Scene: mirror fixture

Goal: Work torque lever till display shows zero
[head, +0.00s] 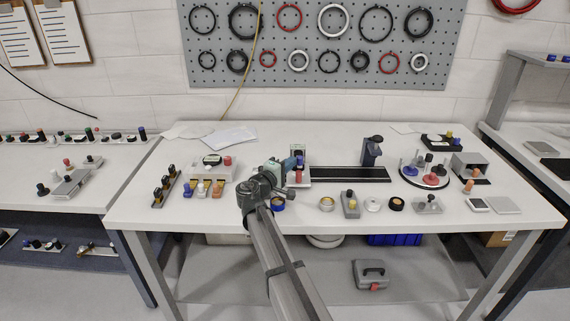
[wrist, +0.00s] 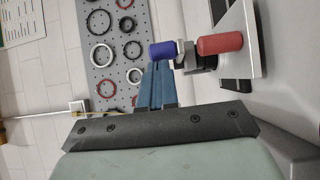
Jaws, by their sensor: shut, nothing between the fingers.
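My gripper (head: 288,163) is shut and empty, at the left side of a small grey fixture (head: 304,173) near the middle of the bench. In the wrist view its blue fingers (wrist: 156,84) end right at a blue knob (wrist: 162,50); I cannot tell whether they touch it. A red cylinder (wrist: 220,43) sits beside the blue knob on the same fixture, on a dark bracket over a grey plate (wrist: 244,56). The red cylinder also shows in the head view (head: 298,177). I cannot make out which part is the torque lever, and no display reading is legible.
A black rail (head: 345,174) with a dark upright block (head: 372,151) runs right of the fixture. A round tray (head: 404,180) of coloured pieces stands further right. Several small knobs and devices line the bench front. A grey pegboard (head: 345,20) with rings hangs behind. Papers (head: 230,137) lie at the back.

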